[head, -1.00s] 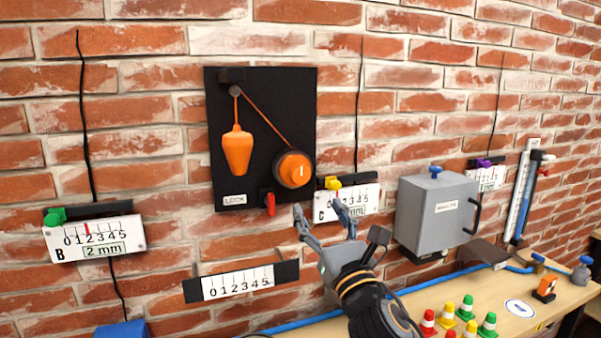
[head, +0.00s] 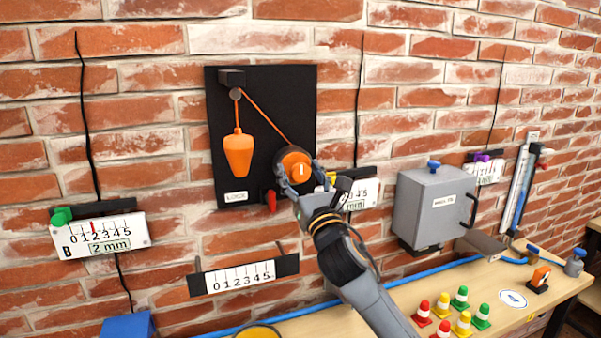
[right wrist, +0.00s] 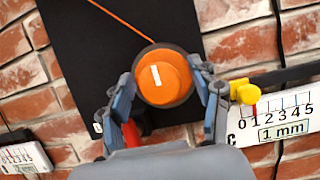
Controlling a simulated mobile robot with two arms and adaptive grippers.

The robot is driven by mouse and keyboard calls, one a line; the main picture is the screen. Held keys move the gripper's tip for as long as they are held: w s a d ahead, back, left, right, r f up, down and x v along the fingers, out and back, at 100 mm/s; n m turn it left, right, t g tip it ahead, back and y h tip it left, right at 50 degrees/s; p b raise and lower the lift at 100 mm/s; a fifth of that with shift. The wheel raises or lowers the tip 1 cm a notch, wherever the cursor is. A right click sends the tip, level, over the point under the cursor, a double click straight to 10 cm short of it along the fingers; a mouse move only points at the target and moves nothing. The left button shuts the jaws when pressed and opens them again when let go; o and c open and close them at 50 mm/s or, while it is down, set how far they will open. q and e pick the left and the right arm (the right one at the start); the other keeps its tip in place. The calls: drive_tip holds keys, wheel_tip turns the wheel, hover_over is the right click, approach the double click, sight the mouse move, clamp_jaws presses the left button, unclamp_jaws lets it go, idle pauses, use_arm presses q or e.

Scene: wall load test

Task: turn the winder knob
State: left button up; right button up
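The winder knob (head: 296,166) is a round orange knob with a white mark, on a black wall board (head: 263,90). An orange cord runs from it over a small pulley to a hanging orange plumb weight (head: 237,155). My right gripper (head: 296,180) is at the knob, with one finger on either side. In the right wrist view the knob (right wrist: 164,78) sits between the spread fingers (right wrist: 164,90); I cannot tell whether they touch it. A red lock lever (head: 271,200) is just left of the gripper, partly hidden in the wrist view. My left gripper is not in view.
Gauge B (head: 100,236) hangs at left, and a blank-label scale (head: 240,280) hangs below the board. A yellow-knobbed gauge (right wrist: 285,120) is close right of the gripper. A grey box (head: 433,208) is further right. Small coloured cones (head: 442,305) stand on the bench.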

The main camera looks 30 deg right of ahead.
drive_tip(key=c, duration=1.1)
